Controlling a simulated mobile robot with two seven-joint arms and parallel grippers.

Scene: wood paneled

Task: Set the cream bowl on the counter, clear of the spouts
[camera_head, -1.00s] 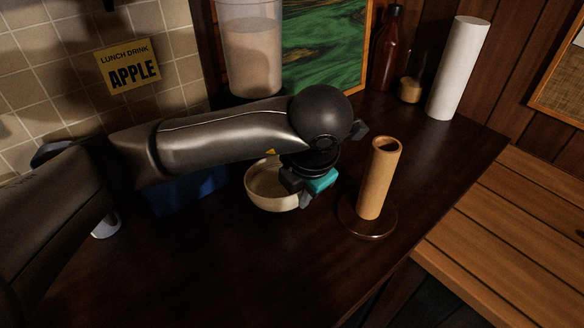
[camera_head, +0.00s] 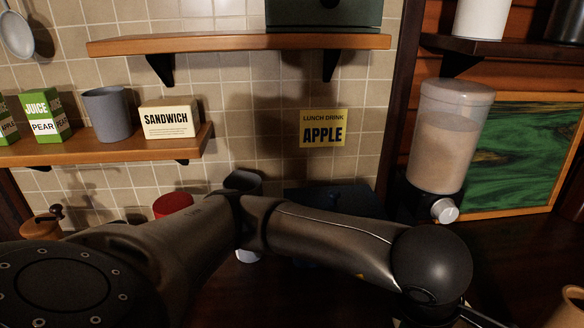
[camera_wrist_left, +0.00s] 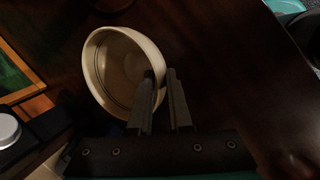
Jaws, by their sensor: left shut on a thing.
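The cream bowl (camera_wrist_left: 112,65) shows in the left wrist view, its open mouth toward the camera. My left gripper (camera_wrist_left: 160,78) is shut on its rim at the bowl's right side. In the head view my left arm crosses the lower middle, and the hand and bowl are largely cut off below. The dark counter (camera_wrist_left: 225,60) lies behind the bowl; I cannot tell whether the bowl touches it. A clear dispenser (camera_head: 445,145) with a pale filling and a grey knob (camera_head: 445,210) stands at the right of the head view; its spout is not clearly visible. My right gripper is not in view.
A yellow APPLE sign (camera_head: 323,128) is on the tiled wall. A lower shelf (camera_head: 110,150) holds a grey cup (camera_head: 107,115), a SANDWICH box (camera_head: 168,119) and juice cartons. A red object (camera_head: 172,204) sits behind my arm. A green picture (camera_head: 525,150) stands beside the dispenser.

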